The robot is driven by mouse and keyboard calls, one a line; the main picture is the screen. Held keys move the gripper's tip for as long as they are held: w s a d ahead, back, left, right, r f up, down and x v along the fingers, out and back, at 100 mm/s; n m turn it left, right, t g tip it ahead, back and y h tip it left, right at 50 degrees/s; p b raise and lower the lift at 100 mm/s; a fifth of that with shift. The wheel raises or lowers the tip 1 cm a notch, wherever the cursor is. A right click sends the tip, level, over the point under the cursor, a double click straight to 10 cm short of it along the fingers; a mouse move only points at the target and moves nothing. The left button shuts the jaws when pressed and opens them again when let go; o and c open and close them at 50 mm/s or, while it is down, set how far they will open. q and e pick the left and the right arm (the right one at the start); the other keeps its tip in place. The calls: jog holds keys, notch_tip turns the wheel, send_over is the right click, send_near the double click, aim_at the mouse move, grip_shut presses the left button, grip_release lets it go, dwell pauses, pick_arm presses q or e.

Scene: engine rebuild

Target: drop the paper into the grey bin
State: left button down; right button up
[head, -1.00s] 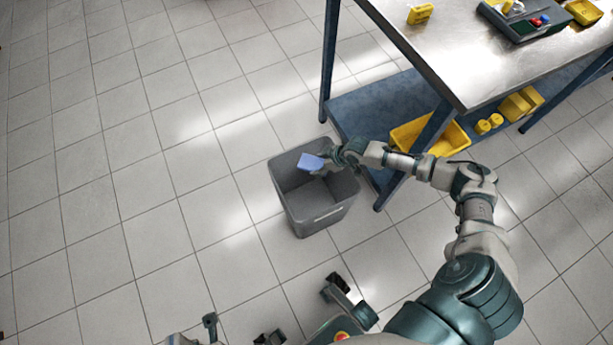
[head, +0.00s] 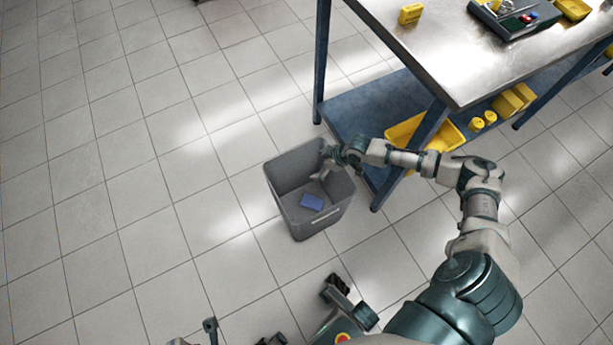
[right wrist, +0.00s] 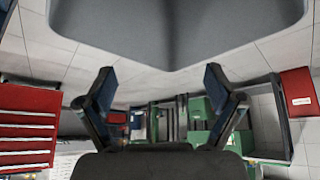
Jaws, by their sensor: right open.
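The blue paper (head: 312,202) lies inside the grey bin (head: 283,167), low down towards its near side. The bin stands upright on the floor. My right gripper (head: 326,163) is at the bin's far right rim, reaching over the opening, above and apart from the paper. In the right wrist view its two fingers (right wrist: 160,88) are spread with nothing between them. The grey bin wall (right wrist: 180,35) fills the top of that view, and the paper is not visible there.
A metal-topped workbench (head: 440,60) with blue legs stands right of the bin, close to my right arm. Its lower shelf (head: 375,105) holds a yellow bin (head: 405,130) and yellow parts. The tiled floor left of the grey bin is clear.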

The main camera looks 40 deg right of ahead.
jog(key=v, duration=0.9)
